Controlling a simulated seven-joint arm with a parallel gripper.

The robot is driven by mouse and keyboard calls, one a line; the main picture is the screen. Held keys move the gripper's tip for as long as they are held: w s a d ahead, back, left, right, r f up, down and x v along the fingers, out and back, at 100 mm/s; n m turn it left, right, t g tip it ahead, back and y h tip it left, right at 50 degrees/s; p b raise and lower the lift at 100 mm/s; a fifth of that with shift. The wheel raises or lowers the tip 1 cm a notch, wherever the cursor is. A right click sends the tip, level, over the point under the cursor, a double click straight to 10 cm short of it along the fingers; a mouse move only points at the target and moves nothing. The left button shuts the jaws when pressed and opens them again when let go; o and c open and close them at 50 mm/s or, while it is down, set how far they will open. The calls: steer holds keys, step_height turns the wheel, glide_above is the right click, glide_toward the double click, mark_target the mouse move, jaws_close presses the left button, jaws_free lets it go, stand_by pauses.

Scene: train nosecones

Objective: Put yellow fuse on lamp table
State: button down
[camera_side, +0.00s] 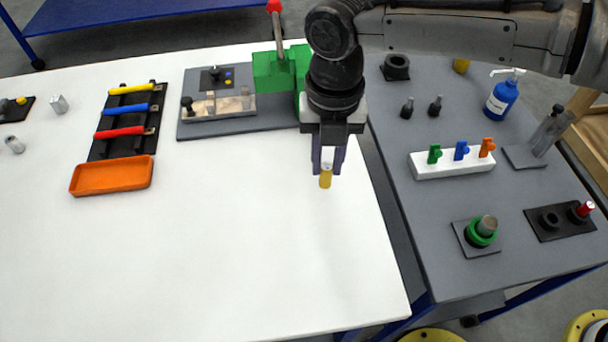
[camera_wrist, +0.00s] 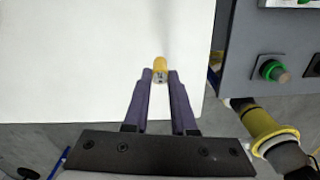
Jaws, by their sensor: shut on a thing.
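The yellow fuse (camera_side: 325,181) is a small yellow cylinder with a metal end. My gripper (camera_side: 327,168) is shut on it and holds it upright near the right edge of the white table (camera_side: 220,270). In the wrist view the fuse (camera_wrist: 161,66) sits between the two purple fingertips (camera_wrist: 160,74). I cannot tell whether its lower end touches the white surface. The grey table (camera_side: 400,180) stands to the right, across a narrow gap. It bears a green-ringed round fitting (camera_side: 482,232) on a grey plate, which could be a lamp; no table is labelled as the lamp table.
On the grey table are a white block with coloured levers (camera_side: 452,163), a black holder (camera_side: 558,219) and a blue bottle (camera_side: 501,97). A green clamp (camera_side: 275,71) stands behind my gripper. An orange tray (camera_side: 112,176) lies left. The white table's front is clear.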

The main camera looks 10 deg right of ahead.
steer(key=w+a+f, duration=0.1)
steer(key=a+f, duration=0.1)
steer(key=f, duration=0.1)
steer(key=w+a+f, duration=0.1)
steer(key=f, duration=0.1)
steer(key=shift+w+f, duration=0.15)
steer(key=shift+w, duration=0.2)
steer(key=shift+f, duration=1.5)
steer(key=shift+f, duration=0.1)
steer(key=c, duration=0.7)
jaws_free()
steer(key=shift+c, duration=0.2)
step_height(320, 180, up, 12)
